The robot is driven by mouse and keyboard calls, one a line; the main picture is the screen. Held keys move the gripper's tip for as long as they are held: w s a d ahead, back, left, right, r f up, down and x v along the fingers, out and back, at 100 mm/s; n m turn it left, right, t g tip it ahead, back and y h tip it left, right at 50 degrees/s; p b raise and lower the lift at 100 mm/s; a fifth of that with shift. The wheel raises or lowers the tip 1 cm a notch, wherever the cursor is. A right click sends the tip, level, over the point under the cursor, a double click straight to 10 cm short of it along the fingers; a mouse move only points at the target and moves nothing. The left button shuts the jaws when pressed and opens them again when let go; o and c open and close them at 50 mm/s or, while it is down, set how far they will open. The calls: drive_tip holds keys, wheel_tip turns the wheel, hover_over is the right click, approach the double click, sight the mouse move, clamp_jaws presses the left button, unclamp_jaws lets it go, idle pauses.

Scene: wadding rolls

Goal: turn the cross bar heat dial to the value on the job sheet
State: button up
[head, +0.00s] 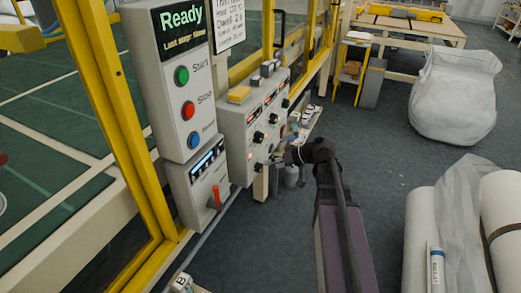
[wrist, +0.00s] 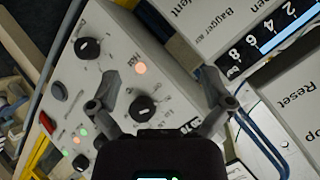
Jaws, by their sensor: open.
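A grey control box (head: 236,150) carries several black dials; their labels are too small or blurred to tell which is the cross bar heat dial. In the wrist view one black dial (wrist: 142,108) with a white pointer mark lies between the fingers of my gripper (wrist: 158,76). The fingers are spread wide and do not visibly touch the dial. My gripper (head: 280,157) is beside the lower right of the box in the head view. The white job sheet (head: 230,22) hangs above the box, cut off at the top; its small print is hard to read.
A second dial (wrist: 87,48) and a lit orange lamp (wrist: 140,68) sit near the gripped-over area. Left of the box stands a panel (head: 183,95) with buttons, and a red lever (head: 214,198) below. A yellow frame post (head: 115,120) is close.

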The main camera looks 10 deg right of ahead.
sight(262, 137)
drive_tip(key=w+d+r+t+y+b, duration=0.1)
drive_tip(key=w+d+t+y+b, duration=0.3)
drive_tip(key=d, duration=0.6)
drive_tip(key=w+t+b, duration=0.1)
drive_tip(key=w+b, duration=0.1)
drive_tip(key=shift+w+r+n+t+b, duration=0.2)
drive_tip(key=shift+r+n+t+b, duration=0.1)
drive_tip(key=shift+r+n+b, duration=0.1)
drive_tip(key=shift+f, duration=0.1)
drive_tip(key=x, duration=1.3)
drive_tip(key=shift+w+a, duration=0.3)
drive_tip(key=c, duration=1.2)
